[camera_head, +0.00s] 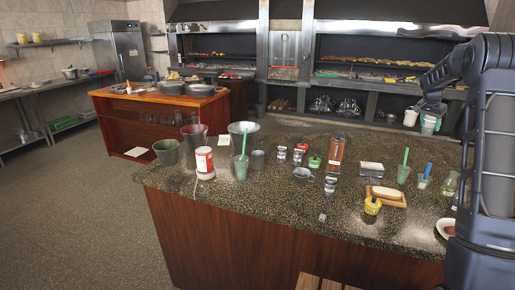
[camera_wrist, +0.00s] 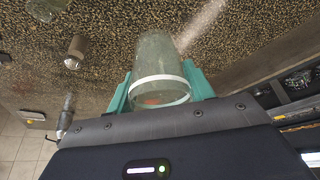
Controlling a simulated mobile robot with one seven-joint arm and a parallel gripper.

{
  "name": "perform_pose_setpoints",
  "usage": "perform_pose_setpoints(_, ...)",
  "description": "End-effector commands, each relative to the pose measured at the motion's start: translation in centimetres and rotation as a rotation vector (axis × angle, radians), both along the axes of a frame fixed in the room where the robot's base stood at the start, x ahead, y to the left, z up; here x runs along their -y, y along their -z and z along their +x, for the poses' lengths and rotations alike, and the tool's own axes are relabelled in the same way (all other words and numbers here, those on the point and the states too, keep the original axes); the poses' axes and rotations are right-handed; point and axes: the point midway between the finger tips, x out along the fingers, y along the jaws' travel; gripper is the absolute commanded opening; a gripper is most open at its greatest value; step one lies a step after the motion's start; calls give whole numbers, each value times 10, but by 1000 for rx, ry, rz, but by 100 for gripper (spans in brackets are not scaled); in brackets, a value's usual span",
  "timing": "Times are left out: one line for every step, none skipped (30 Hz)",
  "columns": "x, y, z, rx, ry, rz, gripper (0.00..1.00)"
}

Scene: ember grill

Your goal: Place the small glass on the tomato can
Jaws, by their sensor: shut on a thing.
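The tomato can (camera_head: 204,163), white with a red label, stands upright on the dark speckled counter, left of centre in the head view. My gripper (camera_head: 429,122) is up at the right in the head view, raised and well to the right of the can. In the wrist view, the teal fingers of my gripper (camera_wrist: 160,88) are shut on the small glass (camera_wrist: 156,58), a clear tumbler with a pale ring across it. The glass is hard to make out in the head view. The can is not recognisable in the wrist view.
Metal buckets (camera_head: 195,137) and a glass with a green straw (camera_head: 240,166) stand close around the can. A brown bottle (camera_head: 336,153), shakers, a mug (camera_head: 302,175) and a wooden butter board (camera_head: 388,196) crowd the counter (camera_head: 270,212) further right. Its front edge is mostly bare.

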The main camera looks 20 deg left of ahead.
Motion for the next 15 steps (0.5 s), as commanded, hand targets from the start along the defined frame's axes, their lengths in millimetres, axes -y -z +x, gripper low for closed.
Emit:
perform_pose_setpoints(-24, -3, 8, 1, -35, -1, 27)
perform_pose_setpoints(-37, -4, 12, 0, -55, -2, 27)
perform_pose_setpoints(-53, -6, 16, -1, -78, -3, 27)
perform_pose_setpoints(-66, -8, 19, -1, -96, -4, 27)
perform_pose_setpoints(-79, -10, 22, 0, -115, -5, 27)
perform_pose_setpoints(-96, -13, 26, 0, -141, -6, 27)
perform_pose_setpoints(-109, -14, 28, -1, -159, -6, 27)
perform_pose_setpoints(-121, -15, 30, -2, -177, -8, 27)
perform_pose_setpoints(-139, -18, 33, -2, -202, -8, 27)
perform_pose_setpoints(-152, -19, 35, -2, -220, -8, 27)
perform_pose_setpoints(-165, -21, 36, -2, -239, -9, 27)
perform_pose_setpoints(-182, -24, 38, -1, -264, -9, 27)
perform_pose_setpoints(-196, -25, 39, -3, -283, -10, 27)
perform_pose_setpoints(-209, -27, 39, -2, -300, -11, 27)
perform_pose_setpoints(-226, -28, 40, -3, -324, -11, 27)
